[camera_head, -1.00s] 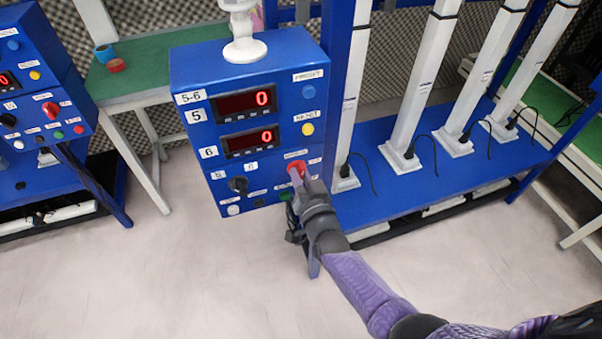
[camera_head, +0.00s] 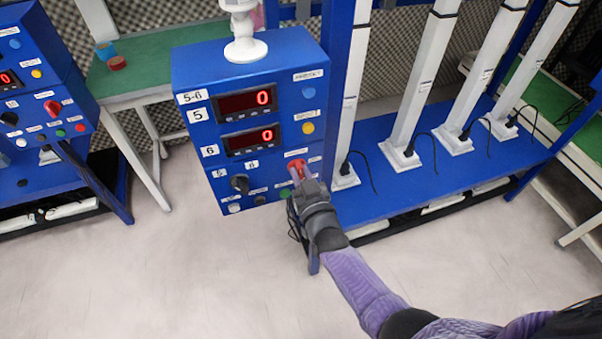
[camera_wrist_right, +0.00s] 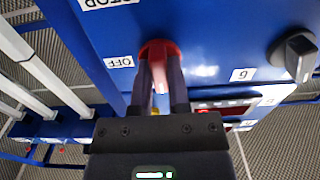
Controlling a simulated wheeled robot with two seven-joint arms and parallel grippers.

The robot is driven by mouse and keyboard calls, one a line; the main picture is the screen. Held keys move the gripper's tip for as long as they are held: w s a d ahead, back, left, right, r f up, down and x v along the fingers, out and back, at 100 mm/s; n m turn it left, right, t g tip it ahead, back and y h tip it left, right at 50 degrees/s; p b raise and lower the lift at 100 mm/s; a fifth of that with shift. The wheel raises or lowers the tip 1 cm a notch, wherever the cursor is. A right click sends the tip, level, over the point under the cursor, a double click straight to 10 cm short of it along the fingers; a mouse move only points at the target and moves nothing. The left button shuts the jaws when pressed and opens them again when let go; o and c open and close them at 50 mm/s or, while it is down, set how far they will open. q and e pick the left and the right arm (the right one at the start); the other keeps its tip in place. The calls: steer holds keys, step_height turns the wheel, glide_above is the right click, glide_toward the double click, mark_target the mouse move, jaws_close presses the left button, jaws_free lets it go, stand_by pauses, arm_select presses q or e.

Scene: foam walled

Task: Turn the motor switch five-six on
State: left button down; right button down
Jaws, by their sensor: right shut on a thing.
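The blue control box labelled 5-6 (camera_head: 250,75) stands in the middle of the head view, with two red displays reading 0. Its red motor switch (camera_head: 298,167) is at the lower right of the front panel. My right gripper (camera_head: 301,178) reaches it from below right and is shut on the red switch. In the right wrist view both dark fingers (camera_wrist_right: 163,85) press against the red switch (camera_wrist_right: 158,47), with an OFF label (camera_wrist_right: 119,62) beside it. The fingers hide part of the switch. My left gripper is not in view.
A black knob (camera_head: 240,184) and a white button (camera_head: 234,208) sit left of the switch, and a yellow button (camera_head: 308,128) above it. A second blue box (camera_head: 40,75) stands at left. White columns (camera_head: 425,80) rise from a blue platform (camera_head: 400,195) at right.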

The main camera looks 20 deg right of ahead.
steer(key=shift+f, duration=0.1)
steer(key=c, duration=0.6)
jaws_free()
steer(key=s+p, duration=0.3)
steer(key=s, duration=0.7)
steer(key=shift+d, duration=0.15)
